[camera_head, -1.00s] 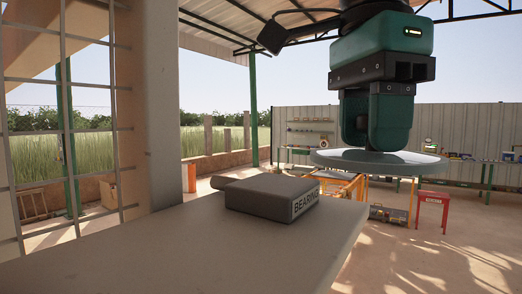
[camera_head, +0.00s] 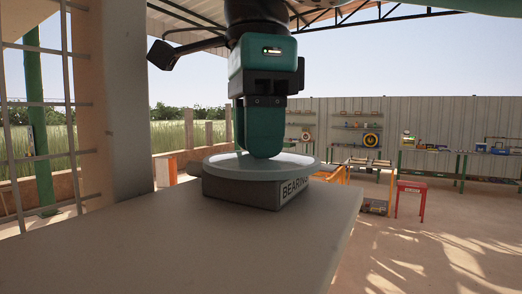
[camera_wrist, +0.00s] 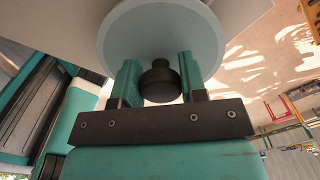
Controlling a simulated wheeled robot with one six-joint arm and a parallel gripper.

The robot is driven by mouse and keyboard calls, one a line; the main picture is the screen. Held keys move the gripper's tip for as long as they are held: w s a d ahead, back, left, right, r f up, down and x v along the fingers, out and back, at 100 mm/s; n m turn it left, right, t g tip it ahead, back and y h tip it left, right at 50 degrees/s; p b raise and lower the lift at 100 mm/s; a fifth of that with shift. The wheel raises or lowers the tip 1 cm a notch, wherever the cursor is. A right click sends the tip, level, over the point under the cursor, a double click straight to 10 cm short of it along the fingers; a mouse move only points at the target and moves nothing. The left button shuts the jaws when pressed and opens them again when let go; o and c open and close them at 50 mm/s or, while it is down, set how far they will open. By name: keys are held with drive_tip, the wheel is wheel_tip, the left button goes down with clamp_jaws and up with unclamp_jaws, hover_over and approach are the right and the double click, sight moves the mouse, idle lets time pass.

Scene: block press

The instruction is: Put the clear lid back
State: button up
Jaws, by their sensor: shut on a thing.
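The lid is a pale, round, thin disc (camera_head: 222,166) with a dark knob (camera_wrist: 160,85) that shows in the wrist view. My gripper (camera_head: 262,150) is shut on this knob, one teal finger on each side in the wrist view (camera_wrist: 158,76). The lid is about level, directly over a grey box marked "BEARING" (camera_head: 240,194) on the table. It hides nearly all of the box top. I cannot tell whether the lid touches the box or hangs just above it.
The pale table (camera_head: 180,240) is bare in front of the box, and its right edge runs close beside it. A light wall post (camera_head: 127,110) and a wire grid stand at the left. A red stool (camera_head: 410,188) and workbenches are far behind.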

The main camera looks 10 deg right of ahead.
drive_tip(key=shift+r, duration=0.15)
drive_tip(key=o, duration=1)
wheel_tip(320, 180, up, 11)
drive_tip(key=p, duration=0.4)
drive_tip(key=shift+p, duration=0.3)
drive_tip(key=shift+r+p, duration=0.55)
drive_tip(key=shift+p, duration=0.1)
drive_tip(key=shift+s+d+f, duration=0.1)
